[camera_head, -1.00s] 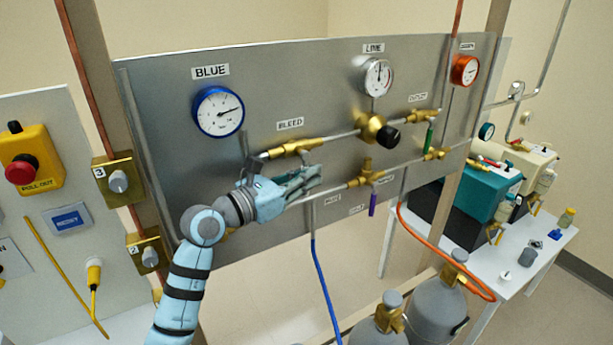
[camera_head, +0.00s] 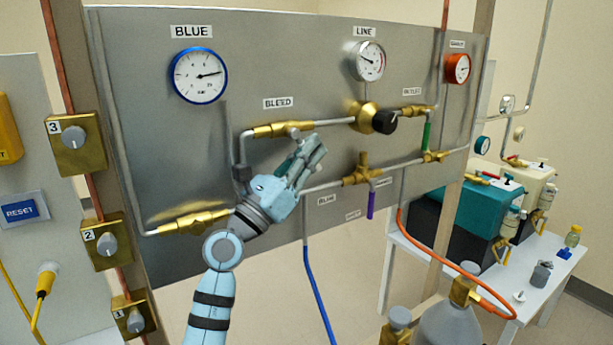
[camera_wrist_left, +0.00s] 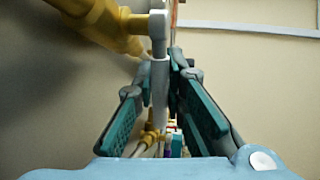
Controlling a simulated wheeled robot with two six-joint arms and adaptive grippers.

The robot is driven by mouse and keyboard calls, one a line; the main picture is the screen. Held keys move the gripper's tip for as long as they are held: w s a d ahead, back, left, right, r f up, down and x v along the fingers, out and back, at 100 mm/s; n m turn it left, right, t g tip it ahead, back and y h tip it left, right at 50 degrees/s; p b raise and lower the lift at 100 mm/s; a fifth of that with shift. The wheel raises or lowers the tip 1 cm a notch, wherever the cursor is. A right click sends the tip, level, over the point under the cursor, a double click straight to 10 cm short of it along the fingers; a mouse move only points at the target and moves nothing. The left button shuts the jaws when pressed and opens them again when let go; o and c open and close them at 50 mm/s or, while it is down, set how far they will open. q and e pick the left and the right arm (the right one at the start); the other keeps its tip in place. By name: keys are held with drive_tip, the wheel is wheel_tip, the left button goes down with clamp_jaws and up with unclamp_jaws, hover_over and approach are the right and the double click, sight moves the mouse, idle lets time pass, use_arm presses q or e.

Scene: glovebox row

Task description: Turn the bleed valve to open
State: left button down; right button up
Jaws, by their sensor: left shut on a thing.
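The bleed valve (camera_head: 280,129) is a brass fitting on the grey pipe under the BLEED label (camera_head: 278,103), on the upright metal panel. My left gripper (camera_head: 312,152) is just below its right end, fingers pointing up and right. In the left wrist view the valve's brass body (camera_wrist_left: 105,22) is at the upper left, and its pale grey handle (camera_wrist_left: 160,80) runs down between the fingers. My left gripper, also in that view (camera_wrist_left: 160,72), is shut on this handle. In the head view the fingers hide most of the handle. My right gripper is not in view.
The blue gauge (camera_head: 198,75) is above left and the LINE gauge (camera_head: 369,60) above right. A brass regulator (camera_head: 366,117) with a black knob is to the right. A lower pipe with a brass valve (camera_head: 362,170) and purple handle runs below right.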

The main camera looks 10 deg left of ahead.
use_arm(q)
drive_tip(key=shift+w+d+f, duration=0.1)
idle(0.4)
drive_tip(key=c, duration=1.6)
unclamp_jaws()
drive_tip(key=shift+c, duration=0.2)
drive_tip(key=v, duration=0.7)
drive_tip(key=shift+s+a+f, duration=0.15)
drive_tip(key=shift+s+a, duration=0.1)
